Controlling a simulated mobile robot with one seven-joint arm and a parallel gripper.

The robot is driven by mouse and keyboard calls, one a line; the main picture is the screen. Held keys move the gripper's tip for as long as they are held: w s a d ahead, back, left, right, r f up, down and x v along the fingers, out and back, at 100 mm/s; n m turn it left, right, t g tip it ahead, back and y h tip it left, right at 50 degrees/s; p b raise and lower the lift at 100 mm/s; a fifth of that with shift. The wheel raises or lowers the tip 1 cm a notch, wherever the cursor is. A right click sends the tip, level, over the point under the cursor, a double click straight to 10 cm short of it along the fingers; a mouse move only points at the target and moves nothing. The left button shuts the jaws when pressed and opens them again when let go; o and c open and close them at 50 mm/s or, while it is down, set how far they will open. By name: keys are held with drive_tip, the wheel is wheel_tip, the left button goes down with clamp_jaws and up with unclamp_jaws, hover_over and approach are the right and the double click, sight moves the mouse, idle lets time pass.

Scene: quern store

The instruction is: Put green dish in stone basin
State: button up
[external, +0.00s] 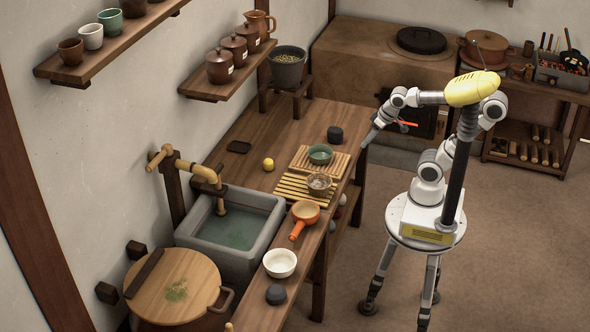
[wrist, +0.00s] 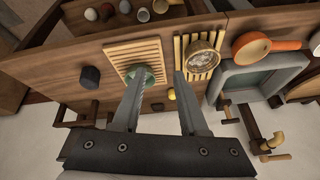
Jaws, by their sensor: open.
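The green dish (external: 320,154) is a small round bowl on a slatted wooden rack (external: 333,169) on the counter. In the wrist view the green dish (wrist: 146,75) shows partly behind the left finger. The stone basin (external: 271,208) is a grey rectangular sink with greenish water, left of the counter under a wooden spout; it also shows in the wrist view (wrist: 226,82) at the right. My gripper (external: 366,144) is beside the counter's right edge, right of the dish and apart from it. In the wrist view my gripper (wrist: 160,78) is open with nothing between its fingers.
An orange-handled pan (external: 305,213), a white bowl (external: 280,263) and dark lumps line the counter. A yellow ball (external: 268,164) lies left of the racks. The wooden spout (external: 205,174) overhangs the basin.

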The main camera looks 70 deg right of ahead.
drive_tip(key=w+d+r+m+g+p, duration=0.25)
drive_tip(key=w+m+p, duration=0.25)
drive_tip(key=w+m, duration=0.3)
drive_tip(key=m+p, duration=0.4)
drive_tip(key=m, duration=0.5)
approach(330, 157)
drive_tip(key=shift+g, duration=0.25)
drive_tip(key=f+b, duration=0.2)
drive_tip(key=f, duration=0.2)
drive_tip(key=shift+w+d+b, duration=0.4)
drive_tip(key=shift+w+a+f+b, duration=0.1)
drive_tip(key=shift+w+f+b, duration=0.2)
drive_tip(key=shift+f, duration=0.7)
drive_tip(key=shift+w+d+f+b, duration=0.1)
drive_tip(key=shift+w+f+b, duration=0.2)
drive_tip(key=shift+f, duration=0.65)
drive_tip(key=shift+w+a+f+b, duration=0.1)
drive_tip(key=shift+w+f+b, duration=0.15)
drive_tip(key=shift+f, duration=0.75)
clamp_jaws()
